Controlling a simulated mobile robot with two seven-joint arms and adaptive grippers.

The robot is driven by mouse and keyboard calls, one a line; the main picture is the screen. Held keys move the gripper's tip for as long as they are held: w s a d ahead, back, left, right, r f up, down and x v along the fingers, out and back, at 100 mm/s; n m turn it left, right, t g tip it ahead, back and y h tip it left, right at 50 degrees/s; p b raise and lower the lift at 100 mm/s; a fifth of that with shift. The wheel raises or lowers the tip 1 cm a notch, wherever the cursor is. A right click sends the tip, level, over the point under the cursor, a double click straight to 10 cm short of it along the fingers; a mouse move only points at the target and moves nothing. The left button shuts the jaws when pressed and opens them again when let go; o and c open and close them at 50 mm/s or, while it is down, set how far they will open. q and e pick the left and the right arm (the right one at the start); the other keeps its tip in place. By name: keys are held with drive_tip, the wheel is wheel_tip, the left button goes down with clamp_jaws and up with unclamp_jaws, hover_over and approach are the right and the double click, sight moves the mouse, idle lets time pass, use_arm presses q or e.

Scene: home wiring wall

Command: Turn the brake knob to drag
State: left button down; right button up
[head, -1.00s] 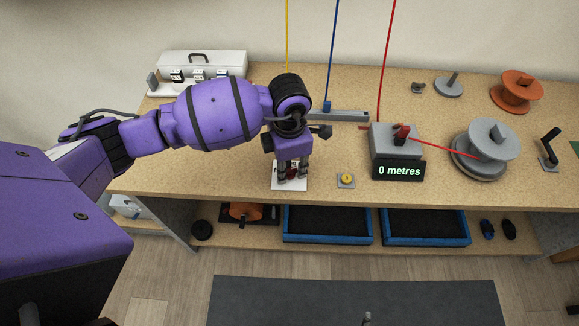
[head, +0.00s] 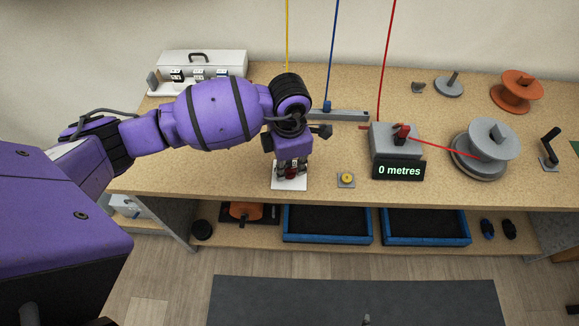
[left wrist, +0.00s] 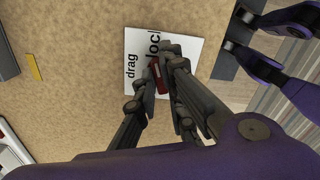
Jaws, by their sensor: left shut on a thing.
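The red brake knob (head: 291,173) sits on a white plate (head: 289,185) near the bench's front edge. My left gripper (head: 291,168) reaches down over the plate and is shut on the knob. In the left wrist view the red knob (left wrist: 158,76) shows between the two dark fingers (left wrist: 160,82). The white plate there (left wrist: 137,42) carries the word "drag" and a second word, partly hidden, that reads "loc". The fingers hide much of the knob, so I cannot tell exactly which word it points at.
A yellow button on a small base (head: 346,179) stands just right of the plate. A grey counter box (head: 397,168) reads "0 metres", with a red wire running to a grey spool (head: 490,140). A white toolbox (head: 202,62) stands at the back left. Blue trays (head: 328,239) lie below.

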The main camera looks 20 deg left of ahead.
use_arm(q)
drive_tip(key=shift+r+n, duration=0.1)
drive_tip(key=shift+n, duration=0.2)
drive_tip(key=shift+n+p, duration=0.5)
drive_tip(key=shift+n, duration=0.2)
use_arm(e)
drive_tip(key=shift+w+r, duration=0.4)
drive_tip(key=shift+r, duration=0.4)
drive_tip(key=shift+s+f, duration=0.1)
drive_tip(key=shift+s, duration=0.1)
use_arm(q)
drive_tip(key=shift+n+p, duration=0.3)
drive_tip(key=shift+n, duration=0.7)
use_arm(e)
drive_tip(key=shift+w+r+t, duration=0.4)
drive_tip(key=shift+w+r, duration=0.55)
drive_tip(key=shift+w, duration=0.2)
